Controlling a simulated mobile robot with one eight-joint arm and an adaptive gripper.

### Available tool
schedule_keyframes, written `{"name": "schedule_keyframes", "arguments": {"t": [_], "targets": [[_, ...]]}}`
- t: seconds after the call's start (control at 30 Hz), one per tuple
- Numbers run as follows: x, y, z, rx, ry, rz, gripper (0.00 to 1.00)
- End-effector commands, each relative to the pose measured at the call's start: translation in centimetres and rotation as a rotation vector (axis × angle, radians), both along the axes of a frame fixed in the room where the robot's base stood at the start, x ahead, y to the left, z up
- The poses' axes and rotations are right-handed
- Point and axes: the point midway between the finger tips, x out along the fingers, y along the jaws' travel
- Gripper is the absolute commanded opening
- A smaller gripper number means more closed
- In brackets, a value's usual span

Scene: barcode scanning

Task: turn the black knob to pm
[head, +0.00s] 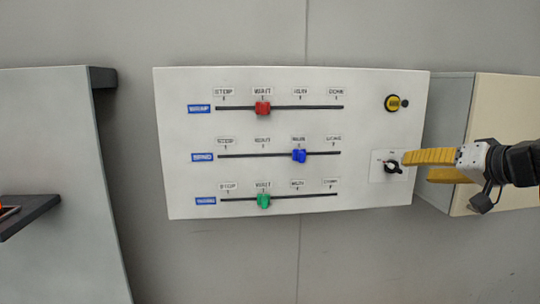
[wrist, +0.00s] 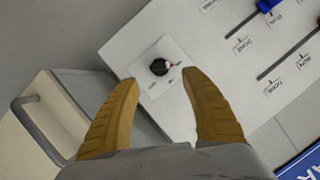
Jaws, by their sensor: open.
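The black knob (head: 392,167) sits on a small white plate at the lower right of the white panel. In the wrist view the knob (wrist: 160,67) lies beyond and between my fingertips, with small labels around it too small to read. A pale mark shows on the knob's side. My gripper (head: 416,166) comes in from the right, its yellow fingers apart and close to the knob. In the wrist view my gripper (wrist: 158,82) is open, with nothing between the fingers. I cannot tell from these views how far the tips stand from the panel.
A beige cabinet (head: 505,105) stands at the right. A grey cabinet (head: 50,130) stands at the left.

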Motion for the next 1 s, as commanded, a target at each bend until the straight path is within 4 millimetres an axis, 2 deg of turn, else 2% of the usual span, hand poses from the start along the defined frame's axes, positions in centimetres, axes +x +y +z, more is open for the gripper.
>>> {"name": "schedule_keyframes", "arguments": {"t": [0.1, 0.33, 0.5, 0.77, 0.93, 1.0], "targets": [[2.4, 0.7, -0.7, 0.000, -0.001, 0.003, 0.54], [5.8, 1.5, -2.0, 0.000, 0.001, 0.002, 0.54], [6.8, 1.7, -2.4, 0.000, 0.001, 0.000, 0.54], [6.8, 1.7, -2.5, 0.000, 0.000, -0.001, 0.54], [6.8, 1.7, -2.5, 0.000, 0.001, 0.000, 0.04], [6.8, 1.7, -2.5, 0.000, 0.001, 0.000, 0.02]]}}
